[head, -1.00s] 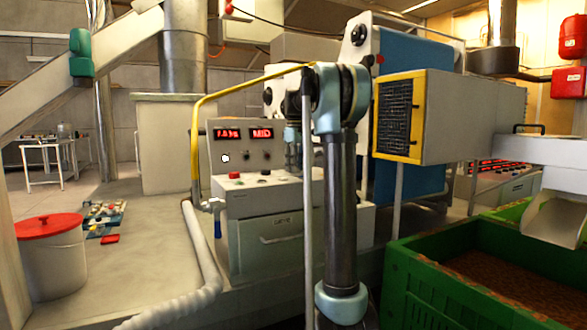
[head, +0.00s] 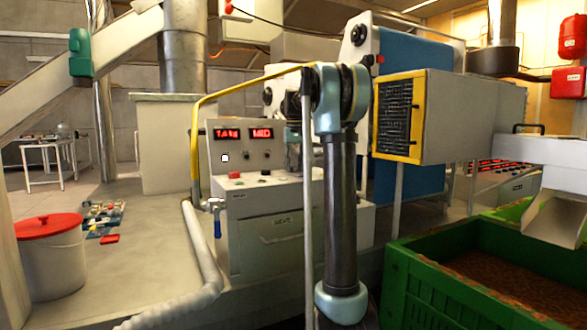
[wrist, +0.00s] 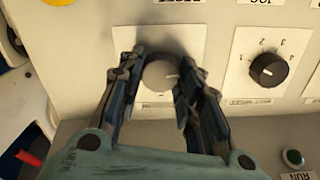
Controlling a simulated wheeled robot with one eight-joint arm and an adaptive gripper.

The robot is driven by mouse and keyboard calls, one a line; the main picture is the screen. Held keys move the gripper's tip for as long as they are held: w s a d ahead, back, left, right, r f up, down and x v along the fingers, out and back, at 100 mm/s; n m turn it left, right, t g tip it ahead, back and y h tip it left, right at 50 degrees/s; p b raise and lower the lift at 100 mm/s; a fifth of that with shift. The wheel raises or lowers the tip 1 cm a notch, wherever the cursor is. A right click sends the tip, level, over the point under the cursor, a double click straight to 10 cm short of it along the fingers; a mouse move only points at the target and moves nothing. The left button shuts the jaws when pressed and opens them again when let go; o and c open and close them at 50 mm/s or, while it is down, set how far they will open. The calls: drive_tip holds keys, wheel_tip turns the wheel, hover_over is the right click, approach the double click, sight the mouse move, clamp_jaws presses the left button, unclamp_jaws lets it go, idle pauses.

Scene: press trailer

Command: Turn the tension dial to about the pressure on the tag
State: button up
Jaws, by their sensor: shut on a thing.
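My gripper (wrist: 162,72) is shut on a round grey dial (wrist: 160,75), with one finger on each side. My arm hides the gripper there.
A black numbered knob (wrist: 268,70) is right of the dial in the wrist view, with a green button (wrist: 292,157) lower right. A yellow rail (head: 196,140) runs beside the panel. A green crate (head: 420,285) and a red-lidded bucket (head: 50,262) stand at the sides.

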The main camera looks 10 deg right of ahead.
drive_tip(key=shift+w+m, duration=0.1)
drive_tip(key=shift+m, duration=0.5)
drive_tip(key=o, duration=1.1)
drive_tip(key=shift+r, duration=0.15)
wheel_tip(320, 180, up, 12)
drive_tip(key=shift+f, duration=0.2)
